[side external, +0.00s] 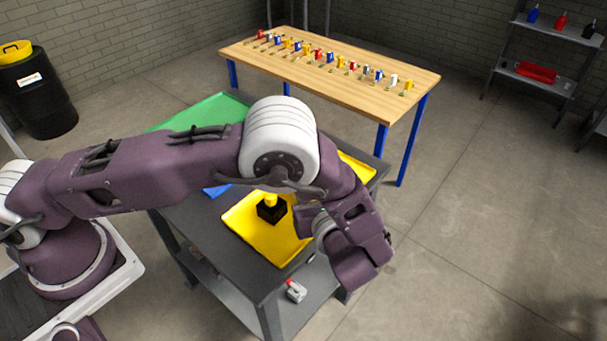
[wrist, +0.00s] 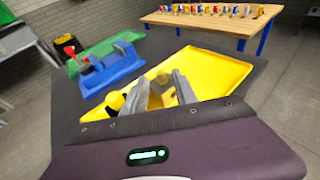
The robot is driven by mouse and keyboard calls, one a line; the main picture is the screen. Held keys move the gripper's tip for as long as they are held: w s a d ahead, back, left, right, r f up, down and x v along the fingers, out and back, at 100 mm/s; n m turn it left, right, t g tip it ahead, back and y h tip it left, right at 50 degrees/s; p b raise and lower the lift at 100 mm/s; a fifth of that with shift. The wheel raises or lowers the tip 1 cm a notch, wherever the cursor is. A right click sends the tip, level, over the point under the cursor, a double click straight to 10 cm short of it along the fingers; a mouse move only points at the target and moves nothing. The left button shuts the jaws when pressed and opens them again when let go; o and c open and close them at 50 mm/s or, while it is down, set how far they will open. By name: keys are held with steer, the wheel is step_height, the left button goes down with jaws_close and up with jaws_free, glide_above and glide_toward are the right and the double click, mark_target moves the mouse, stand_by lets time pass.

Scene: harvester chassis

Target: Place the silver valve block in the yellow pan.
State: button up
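The yellow pan (side external: 243,231) lies on the dark grey table, partly hidden behind my arm; it also shows in the wrist view (wrist: 222,68). A black block with a yellow knob (side external: 271,211) stands in it. A small silver block with a red part (side external: 296,291), seemingly the silver valve block, sits low beside the table's front corner, apparently on the lower shelf. It cannot be made out in the wrist view. My gripper (wrist: 168,92) shows two grey fingers apart, over the pan's near part in that view, with no silver block between them. My wrist hides the fingers in the side view.
A blue tray (wrist: 110,72) and a green tray (side external: 205,112) share the table. A wooden bench (side external: 385,92) behind holds a row of several small coloured valves. A black drum (side external: 38,100) stands at left and a shelf rack (side external: 560,33) at right. Open floor lies right.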

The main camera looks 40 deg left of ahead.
steer(key=shift+v, duration=1.4)
steer(key=s+a+r+n+g+h, duration=0.3)
steer(key=s+a+r+n+g, duration=0.15)
steer(key=a+r+n, duration=0.35)
steer(key=s+a+r+n+g+h, duration=0.35)
steer(key=s+r+n, duration=0.25)
steer(key=r, duration=0.4)
steer(key=s+r+n+t+h, duration=0.5)
steer(key=s+n, duration=0.6)
steer(key=s, duration=0.3)
steer(key=shift+d+r, duration=0.4)
steer(key=shift+r, duration=0.2)
steer(key=shift+h, duration=0.25)
